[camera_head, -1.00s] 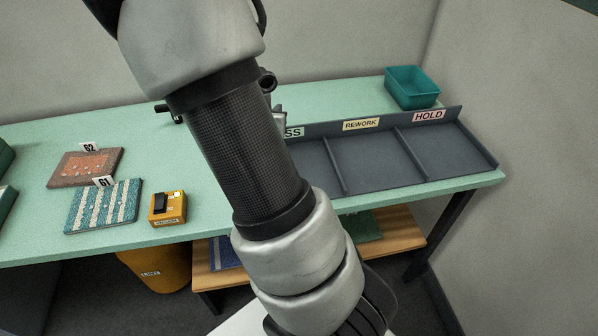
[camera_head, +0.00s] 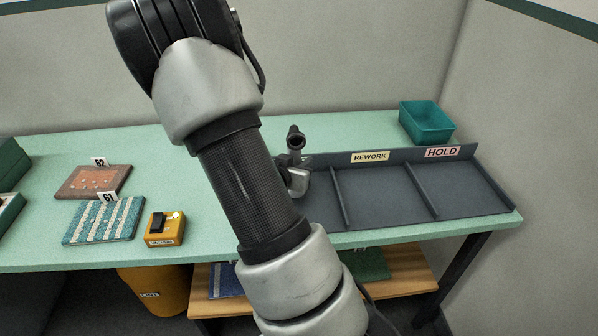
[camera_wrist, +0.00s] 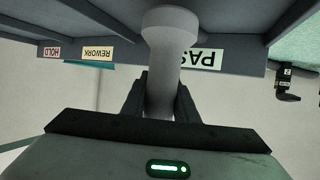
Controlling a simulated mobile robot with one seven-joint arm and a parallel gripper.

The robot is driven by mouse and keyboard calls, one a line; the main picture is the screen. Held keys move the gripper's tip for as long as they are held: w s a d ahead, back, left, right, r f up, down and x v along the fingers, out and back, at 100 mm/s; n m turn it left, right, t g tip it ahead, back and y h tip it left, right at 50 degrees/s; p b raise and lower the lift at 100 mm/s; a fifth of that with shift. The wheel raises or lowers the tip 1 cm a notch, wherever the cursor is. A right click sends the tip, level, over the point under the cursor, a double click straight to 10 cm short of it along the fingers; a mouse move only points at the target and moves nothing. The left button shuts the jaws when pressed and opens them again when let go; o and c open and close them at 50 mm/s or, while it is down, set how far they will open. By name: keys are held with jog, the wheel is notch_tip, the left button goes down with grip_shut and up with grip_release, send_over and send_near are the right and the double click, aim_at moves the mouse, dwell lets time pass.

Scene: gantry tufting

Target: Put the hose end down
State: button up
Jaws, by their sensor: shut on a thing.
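In the wrist view my gripper (camera_wrist: 160,100) is shut on the hose end (camera_wrist: 170,35), a pale grey tube with a flared tip. It hides part of the PASS label (camera_wrist: 203,58) on the sorting tray. In the head view my arm hides most of the gripper. A dark round-mouthed piece (camera_head: 296,139) shows just right of the arm, above the tray's left end; I cannot tell whether it is part of the hose end. I cannot tell whether the hose end touches anything.
The grey sorting tray (camera_head: 385,196) has REWORK and HOLD compartments that look empty. A teal bin (camera_head: 427,124) stands behind it. Tufted samples 62 (camera_head: 93,183) and 61 (camera_head: 104,221) and a yellow box (camera_head: 165,230) lie left on the green bench (camera_head: 215,222). A small black fixture (camera_wrist: 286,85) shows in the wrist view.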

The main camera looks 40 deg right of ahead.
jog(key=shift+f, duration=1.2)
jog(key=shift+f+b, duration=0.25)
jog(key=shift+b, duration=0.15)
jog(key=o, duration=1.1)
jog(key=shift+r, duration=0.1)
jog(key=shift+c, duration=0.2)
